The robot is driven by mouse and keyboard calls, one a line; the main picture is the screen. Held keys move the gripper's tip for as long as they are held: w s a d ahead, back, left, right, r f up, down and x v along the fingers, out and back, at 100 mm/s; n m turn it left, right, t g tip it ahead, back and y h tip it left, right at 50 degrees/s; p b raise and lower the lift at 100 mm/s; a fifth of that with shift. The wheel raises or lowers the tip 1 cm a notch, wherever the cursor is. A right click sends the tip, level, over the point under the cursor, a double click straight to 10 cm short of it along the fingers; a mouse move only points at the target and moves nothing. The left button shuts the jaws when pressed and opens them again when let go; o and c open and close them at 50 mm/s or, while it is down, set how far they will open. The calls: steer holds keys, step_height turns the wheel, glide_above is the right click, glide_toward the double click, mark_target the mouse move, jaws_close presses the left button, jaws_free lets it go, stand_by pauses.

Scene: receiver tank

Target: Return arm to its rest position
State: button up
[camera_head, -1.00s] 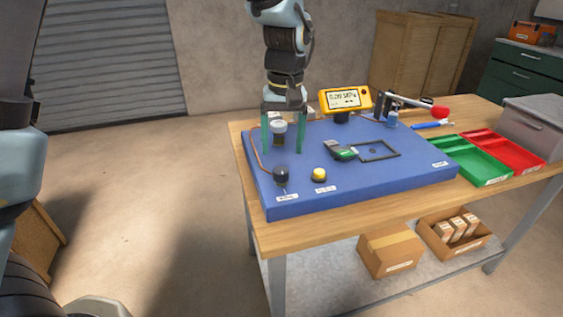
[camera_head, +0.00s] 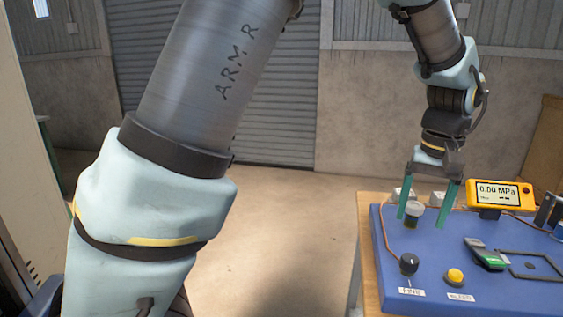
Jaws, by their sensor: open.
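My gripper (camera_head: 422,218) hangs from the arm with its two green fingers pointing down. The fingers are open and spread apart, over the left back part of the blue panel (camera_head: 388,240). A grey knob with a pale top (camera_head: 413,211) shows between the fingers, closer to the left one. I cannot tell whether a finger touches it, and nothing appears gripped. My arm's pale and grey links fill the left of the view and the top right.
A yellow gauge (camera_head: 500,193) reads 0.00 MPa. A black knob (camera_head: 409,263), a yellow button (camera_head: 455,276) and a green-and-grey device (camera_head: 485,254) are on the panel. The wooden table (camera_head: 367,236) has its left edge in view. The floor (camera_head: 290,240) left of it is clear.

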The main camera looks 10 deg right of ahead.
steer(key=w+a+f+n, duration=0.1)
steer(key=w+a, duration=0.3)
steer(key=a, duration=0.6)
steer(key=w+a+f+n, duration=0.1)
steer(key=w+a, duration=0.3)
steer(key=a, duration=0.5)
steer(key=w+a+f+n, duration=0.15)
steer(key=w+a, duration=0.25)
steer(key=a, duration=0.6)
steer(key=s+a+f+n+t, duration=0.1)
steer(key=s+a, duration=0.2)
steer(key=a, duration=0.8)
steer(key=shift+a+f+n+h, duration=0.3)
steer(key=shift+a+f+n, duration=0.05)
steer(key=shift+a+f, duration=0.05)
